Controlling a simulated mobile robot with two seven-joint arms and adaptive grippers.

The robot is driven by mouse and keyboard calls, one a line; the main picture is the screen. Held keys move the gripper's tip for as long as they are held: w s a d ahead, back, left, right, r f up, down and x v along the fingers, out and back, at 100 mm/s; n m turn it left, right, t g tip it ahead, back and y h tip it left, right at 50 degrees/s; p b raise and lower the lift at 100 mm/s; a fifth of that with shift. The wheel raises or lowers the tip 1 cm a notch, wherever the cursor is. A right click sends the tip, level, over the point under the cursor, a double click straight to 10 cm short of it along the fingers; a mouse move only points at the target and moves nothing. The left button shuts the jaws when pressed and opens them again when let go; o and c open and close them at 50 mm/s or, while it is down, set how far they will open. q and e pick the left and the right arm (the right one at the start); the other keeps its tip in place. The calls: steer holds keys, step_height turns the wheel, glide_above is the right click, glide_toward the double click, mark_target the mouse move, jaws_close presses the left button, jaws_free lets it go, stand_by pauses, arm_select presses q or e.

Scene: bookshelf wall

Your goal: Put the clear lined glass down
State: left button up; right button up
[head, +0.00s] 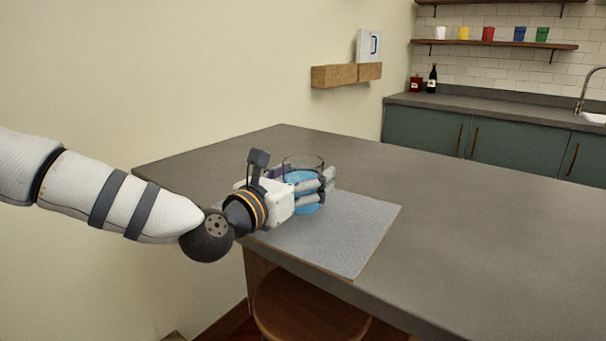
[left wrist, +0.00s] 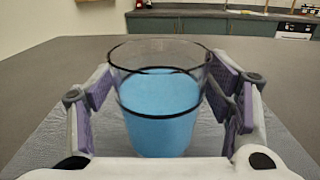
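The clear lined glass (head: 305,177) is upright, with dark rings and blue liquid inside. It stands at or just above the grey mat (head: 350,237); I cannot tell whether its base touches. My left gripper (head: 318,184) reaches it from the left, with the fingers on either side of it. In the left wrist view the glass (left wrist: 160,105) fills the space between the finger pads, which meet its sides near the fingertips. The palm hides the near part of its base. My right gripper is not in view.
The grey countertop (head: 480,225) is bare to the right of and behind the mat. A round wooden stool (head: 305,305) is below the front edge. A wooden wall ledge (head: 335,76), a shelf with several coloured cups (head: 488,34) and two bottles (head: 432,79) are farther back.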

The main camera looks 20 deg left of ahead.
arm_select(q)
steer(key=shift+r, duration=0.2)
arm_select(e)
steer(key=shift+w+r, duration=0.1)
arm_select(q)
steer(key=shift+s+r, duration=0.2)
steer(key=p+v, duration=0.1)
steer(key=v, duration=1)
steer(key=shift+s, duration=0.3)
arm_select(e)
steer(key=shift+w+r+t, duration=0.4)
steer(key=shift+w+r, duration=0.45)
arm_select(q)
steer(key=shift+a+f, duration=0.15)
